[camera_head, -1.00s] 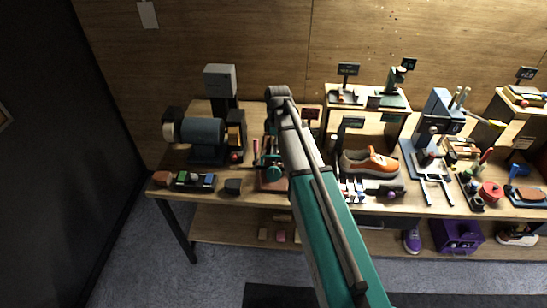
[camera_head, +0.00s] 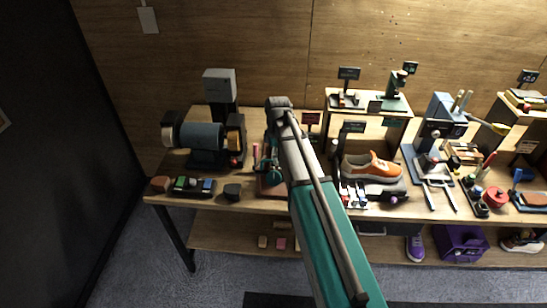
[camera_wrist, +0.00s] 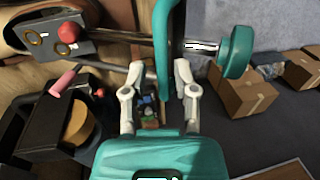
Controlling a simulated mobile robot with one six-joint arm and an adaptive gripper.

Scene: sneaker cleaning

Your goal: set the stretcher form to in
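In the head view a small teal and red device (camera_head: 270,180), which looks like the stretcher, stands on the bench, mostly hidden behind my arm. In the wrist view I see a teal upright bar (camera_wrist: 164,50), a metal rod crossing it, and a teal round knob (camera_wrist: 236,52) at the rod's right end. I cannot tell which part is the form or how it is set. My gripper (camera_wrist: 160,68) is open, its two pale fingers on either side of the teal bar. Contact cannot be told. My gripper is hidden in the head view.
A blue-grey grinder (camera_head: 202,136) stands left of the device. An orange sneaker (camera_head: 371,166) sits to its right. Cardboard boxes (camera_wrist: 243,90) show at right in the wrist view, and a plate with a red ball (camera_wrist: 69,32) at upper left. The bench is crowded.

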